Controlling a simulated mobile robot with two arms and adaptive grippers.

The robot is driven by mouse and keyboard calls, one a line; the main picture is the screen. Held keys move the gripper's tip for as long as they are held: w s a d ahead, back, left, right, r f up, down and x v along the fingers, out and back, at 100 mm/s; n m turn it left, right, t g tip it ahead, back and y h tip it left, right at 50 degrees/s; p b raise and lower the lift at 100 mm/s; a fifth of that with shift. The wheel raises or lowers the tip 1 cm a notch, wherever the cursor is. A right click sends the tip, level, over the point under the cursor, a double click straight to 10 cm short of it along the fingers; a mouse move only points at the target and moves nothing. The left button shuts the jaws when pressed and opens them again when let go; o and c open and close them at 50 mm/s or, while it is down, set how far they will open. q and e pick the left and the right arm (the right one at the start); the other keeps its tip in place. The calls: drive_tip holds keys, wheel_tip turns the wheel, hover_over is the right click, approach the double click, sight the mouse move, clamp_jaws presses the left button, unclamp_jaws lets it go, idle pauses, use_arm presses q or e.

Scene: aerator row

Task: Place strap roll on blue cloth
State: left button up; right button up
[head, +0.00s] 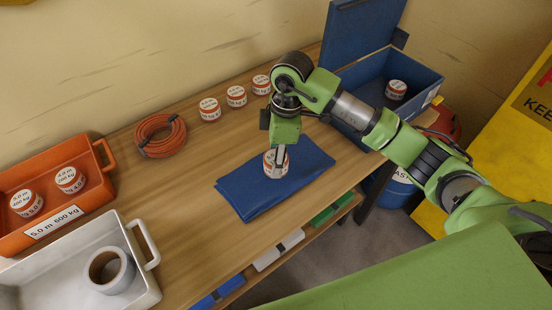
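The blue cloth (246,200) lies folded on the wooden table, near its front edge. The fingers hide part of the roll. Similar rolls stand in a row behind: one (210,109), another (236,96) and a third (261,84). My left gripper is not in view.
An orange bin (97,192) holds two rolls. An orange cord coil (161,135) lies behind. A blue open-lidded box (432,82) with one roll (396,89) stands right. The table left of the cloth is clear.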

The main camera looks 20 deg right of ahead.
drive_tip(key=shift+f, duration=0.8)
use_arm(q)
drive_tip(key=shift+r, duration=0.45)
use_arm(e)
drive_tip(key=shift+f, duration=0.35)
drive_tip(key=shift+s+f, duration=0.2)
drive_tip(key=shift+s, duration=0.05)
drive_tip(key=shift+c, duration=0.5)
drive_tip(key=o, duration=1.3)
drive_tip(key=shift+o, duration=0.2)
drive_tip(key=shift+w+f, duration=0.15)
drive_tip(key=shift+w, duration=0.15)
drive_tip(key=shift+s+r, duration=0.1)
drive_tip(key=shift+r, duration=0.45)
use_arm(q)
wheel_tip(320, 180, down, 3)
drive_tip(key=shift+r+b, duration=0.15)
drive_tip(key=shift+b, duration=1.05)
use_arm(e)
wheel_tip(320, 180, up, 12)
drive_tip(key=d, duration=0.1)
drive_tip(key=shift+s+d, duration=0.15)
drive_tip(key=shift+d, duration=0.05)
